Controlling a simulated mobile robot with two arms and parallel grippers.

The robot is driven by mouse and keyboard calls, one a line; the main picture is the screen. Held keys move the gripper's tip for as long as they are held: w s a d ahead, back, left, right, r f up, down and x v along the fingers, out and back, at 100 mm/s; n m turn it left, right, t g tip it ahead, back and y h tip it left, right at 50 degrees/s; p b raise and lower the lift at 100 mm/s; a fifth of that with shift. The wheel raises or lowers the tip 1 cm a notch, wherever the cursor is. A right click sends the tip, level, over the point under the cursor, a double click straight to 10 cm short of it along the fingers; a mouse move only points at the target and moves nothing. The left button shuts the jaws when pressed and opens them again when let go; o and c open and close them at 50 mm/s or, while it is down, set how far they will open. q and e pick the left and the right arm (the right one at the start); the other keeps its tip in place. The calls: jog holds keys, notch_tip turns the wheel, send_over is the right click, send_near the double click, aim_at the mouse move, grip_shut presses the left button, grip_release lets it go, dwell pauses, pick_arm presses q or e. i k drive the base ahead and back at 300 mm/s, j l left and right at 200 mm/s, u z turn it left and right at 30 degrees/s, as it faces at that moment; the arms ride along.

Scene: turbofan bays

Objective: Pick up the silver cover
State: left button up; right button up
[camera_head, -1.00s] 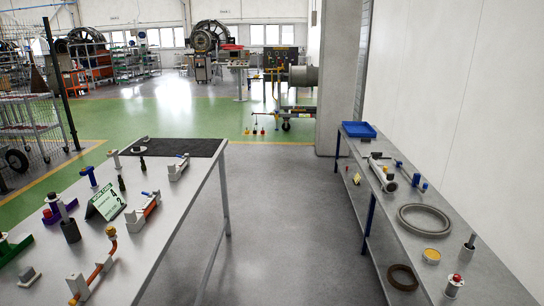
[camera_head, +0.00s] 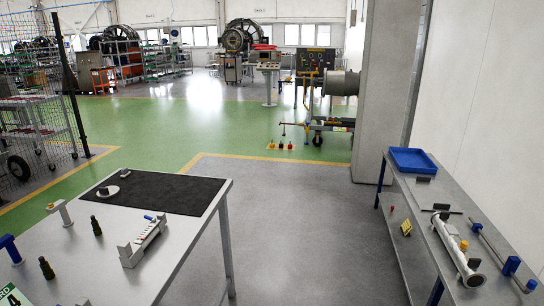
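I cannot tell for sure which thing is the silver cover. A small round silver-grey disc with a dark knob (camera_head: 107,192) lies at the left edge of the black mat (camera_head: 170,194) on the left table. A second small pale piece with a dark top (camera_head: 125,173) lies behind it on the mat. A silver tube with flanged ends (camera_head: 456,248) lies on the right bench. Neither of my grippers is in view.
The left table (camera_head: 190,240) also holds a grey bracket (camera_head: 143,242), dark bottle-like parts (camera_head: 96,226) and blue-topped parts (camera_head: 10,248). The right bench (camera_head: 425,205) holds a blue tray (camera_head: 412,161) and a rod with blue ends (camera_head: 497,250). The grey floor between them is clear.

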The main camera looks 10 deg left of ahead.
aim_at(108, 192)
jog(key=i+l+u, duration=0.1)
jog(key=i+u, duration=0.4)
jog(key=i+l+u, duration=0.45)
jog(key=i, duration=0.15)
jog(key=i+l+u, duration=0.5)
jog(key=j, duration=0.1)
